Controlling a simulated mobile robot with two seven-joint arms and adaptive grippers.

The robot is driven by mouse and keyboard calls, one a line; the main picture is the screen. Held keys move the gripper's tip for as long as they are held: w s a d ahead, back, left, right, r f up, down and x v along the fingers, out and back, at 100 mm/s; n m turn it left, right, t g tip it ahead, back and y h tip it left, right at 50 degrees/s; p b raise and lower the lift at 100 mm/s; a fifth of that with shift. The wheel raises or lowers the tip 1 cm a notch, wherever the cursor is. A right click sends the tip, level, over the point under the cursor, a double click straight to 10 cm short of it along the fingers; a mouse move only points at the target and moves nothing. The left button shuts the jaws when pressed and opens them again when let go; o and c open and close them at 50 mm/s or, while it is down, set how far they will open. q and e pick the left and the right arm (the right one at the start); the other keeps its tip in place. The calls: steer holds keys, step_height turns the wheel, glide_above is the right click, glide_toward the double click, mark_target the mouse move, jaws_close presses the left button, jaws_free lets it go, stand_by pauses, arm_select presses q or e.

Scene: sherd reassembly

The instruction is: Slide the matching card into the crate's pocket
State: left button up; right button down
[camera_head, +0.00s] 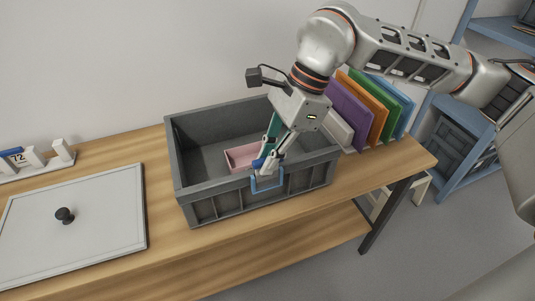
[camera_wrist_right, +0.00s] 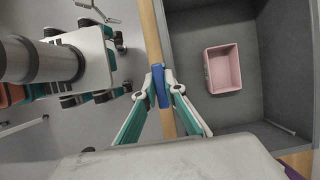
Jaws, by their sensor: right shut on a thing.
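The grey crate (camera_head: 200,209) stands open on the wooden table, with a blue-outlined pocket (camera_head: 267,190) on its front wall. My right gripper (camera_head: 262,166) points down at the front rim, just above the pocket. It is shut on a small blue card (camera_wrist_right: 161,87), seen nearly edge-on between the fingertips in the wrist view. The card (camera_head: 257,163) is partly hidden by the fingers in the head view, and its face cannot be read. I cannot tell whether its lower edge is inside the pocket. My left gripper is not in view.
A pink bin (camera_head: 238,158) sits inside the crate. A pale lid (camera_head: 105,215) with a black knob lies left. Behind it, a white rack (camera_head: 50,165) holds a card marked 72 (camera_head: 17,158). Coloured upright boards (camera_head: 347,112) stand right of the crate.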

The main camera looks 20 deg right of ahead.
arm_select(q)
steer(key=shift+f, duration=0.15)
arm_select(e)
steer(key=shift+f, duration=0.35)
steer(key=shift+f, duration=0.65)
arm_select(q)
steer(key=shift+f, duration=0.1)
arm_select(e)
steer(key=c, duration=2)
jaws_free()
